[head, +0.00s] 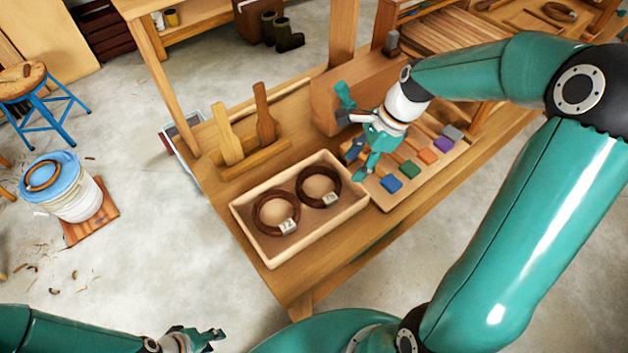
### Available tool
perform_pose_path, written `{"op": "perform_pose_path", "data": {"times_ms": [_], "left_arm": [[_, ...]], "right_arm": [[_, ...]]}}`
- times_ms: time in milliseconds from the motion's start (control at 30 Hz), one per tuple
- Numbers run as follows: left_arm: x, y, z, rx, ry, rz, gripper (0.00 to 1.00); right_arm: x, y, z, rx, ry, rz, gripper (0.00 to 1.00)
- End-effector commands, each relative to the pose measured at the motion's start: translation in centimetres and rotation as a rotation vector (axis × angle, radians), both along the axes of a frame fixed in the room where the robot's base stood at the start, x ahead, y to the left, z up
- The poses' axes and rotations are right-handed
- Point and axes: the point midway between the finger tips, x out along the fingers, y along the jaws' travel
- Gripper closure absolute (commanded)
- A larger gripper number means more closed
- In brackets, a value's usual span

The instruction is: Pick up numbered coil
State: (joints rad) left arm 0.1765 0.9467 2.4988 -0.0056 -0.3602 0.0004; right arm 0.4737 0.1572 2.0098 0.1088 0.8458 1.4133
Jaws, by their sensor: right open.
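Two dark brown coils lie side by side in a shallow wooden tray (318,238) on the bench. My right gripper (352,135) is open and empty, above the bench just beyond the tray's upper right corner, apart from both coils. My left gripper (208,338) is low at the bottom edge, away from the bench; its jaws are too small and edge-on to judge.
A board with several coloured blocks (391,184) lies right of the tray. Wooden paddles (228,140) stand in a rack behind it. Another coil (42,176) rests on a blue-lidded bucket (80,200) at left. A further coil (558,12) lies at upper right.

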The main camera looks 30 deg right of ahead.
Motion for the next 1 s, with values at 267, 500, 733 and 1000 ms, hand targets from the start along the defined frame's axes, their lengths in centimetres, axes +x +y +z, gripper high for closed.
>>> {"op": "perform_pose_path", "data": {"times_ms": [267,500,733,1000], "left_arm": [[0.0,0.0,-0.2,0.000,0.000,0.000,0.65],[0.0,0.0,-0.2,0.000,0.000,0.000,0.65],[0.0,0.0,-0.1,0.000,0.000,0.000,0.65],[0.0,0.0,0.1,0.000,0.000,0.000,0.65]], "right_arm": [[1.0,2.4,-5.6,0.003,0.006,0.010,0.50],[1.7,3.7,-8.9,0.001,0.003,0.009,0.50],[2.0,4.2,-10.1,0.001,0.003,0.011,0.50],[2.9,5.5,-13.5,0.002,0.004,0.012,0.50]]}}
